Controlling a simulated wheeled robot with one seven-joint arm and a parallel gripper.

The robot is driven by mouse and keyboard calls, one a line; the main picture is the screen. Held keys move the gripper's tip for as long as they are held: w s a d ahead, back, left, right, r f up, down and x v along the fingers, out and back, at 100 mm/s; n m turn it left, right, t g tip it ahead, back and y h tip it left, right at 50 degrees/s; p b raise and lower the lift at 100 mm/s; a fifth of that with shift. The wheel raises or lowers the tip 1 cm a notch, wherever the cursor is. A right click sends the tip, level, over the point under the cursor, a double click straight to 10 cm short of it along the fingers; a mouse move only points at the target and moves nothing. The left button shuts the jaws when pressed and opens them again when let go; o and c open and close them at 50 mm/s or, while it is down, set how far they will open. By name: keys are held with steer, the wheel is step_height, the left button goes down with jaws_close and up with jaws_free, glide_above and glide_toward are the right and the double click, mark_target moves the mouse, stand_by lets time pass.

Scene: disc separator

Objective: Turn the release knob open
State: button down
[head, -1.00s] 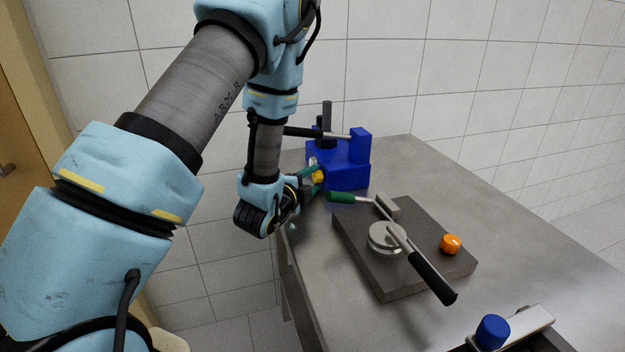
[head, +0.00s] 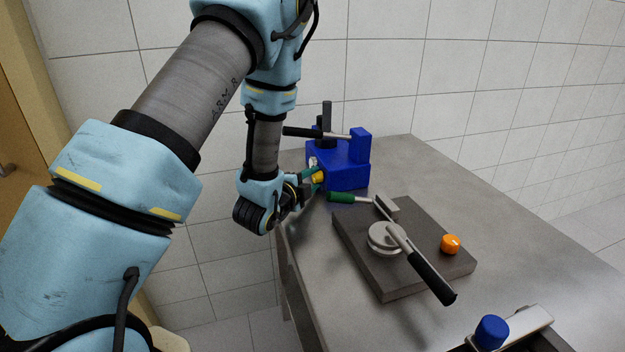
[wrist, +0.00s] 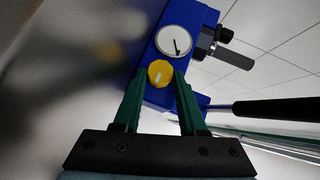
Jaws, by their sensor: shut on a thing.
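A yellow knob (head: 319,177) sits on the near left face of a blue block-shaped unit (head: 345,174) at the far left end of the bench. In the wrist view the yellow knob (wrist: 160,73) bears a short white mark that runs nearly up and down in the picture. My gripper (head: 314,177) has its green fingers on either side of the knob and is shut on it. In the wrist view the gripper (wrist: 160,80) has one fingertip at each side of the knob, whose face is plainly visible.
A white dial (wrist: 174,41) with a dark needle is beside the knob. A blue knob (head: 491,331) is at the front.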

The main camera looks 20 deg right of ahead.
steer(key=n+g+p, duration=0.1)
steer(key=r+n+g+y+p, duration=0.1)
steer(key=p, duration=0.1)
steer(key=shift+w+r+g, duration=0.1)
steer(key=shift+w+g, duration=0.15)
steer(key=shift+g, duration=0.15)
steer(key=n+g+y+p, duration=0.1)
steer(key=p, duration=0.2)
steer(key=shift+w+r+n+g, duration=0.1)
steer(key=shift+w+n+g, duration=0.05)
steer(key=shift+n+g, duration=0.2)
steer(key=shift+n+g+y+p, duration=0.25)
steer(key=shift+g+y+p, duration=0.05)
steer(key=shift+g+p, duration=0.4)
steer(key=c, duration=0.8)
jaws_free()
steer(key=shift+o, duration=0.2)
steer(key=b+v, duration=0.2)
steer(key=v, duration=0.8)
steer(key=shift+a, duration=0.3)
